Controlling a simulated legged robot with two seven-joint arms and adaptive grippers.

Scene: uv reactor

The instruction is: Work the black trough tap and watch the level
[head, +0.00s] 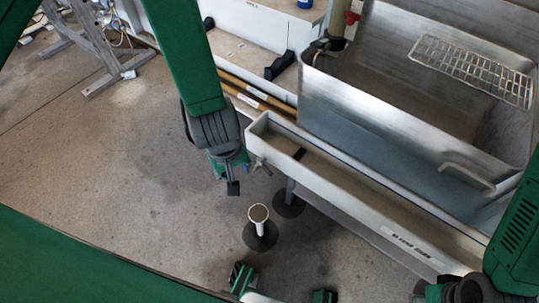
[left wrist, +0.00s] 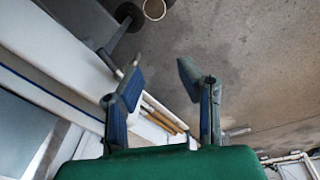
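The long metal trough (head: 345,190) runs diagonally in front of the steel tank. A small tap-like fitting (head: 259,163) juts from its near-left end; it looks greyish, not clearly black, and part of it also shows in the left wrist view (left wrist: 110,60). My left gripper (head: 230,175) is just left of the fitting, apart from it. In the left wrist view its fingers (left wrist: 162,80) are spread, with nothing between them. No water level can be made out.
The steel tank (head: 400,130) with a wire rack (head: 470,70) stands behind. Grey floor (head: 110,170) to the left is clear.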

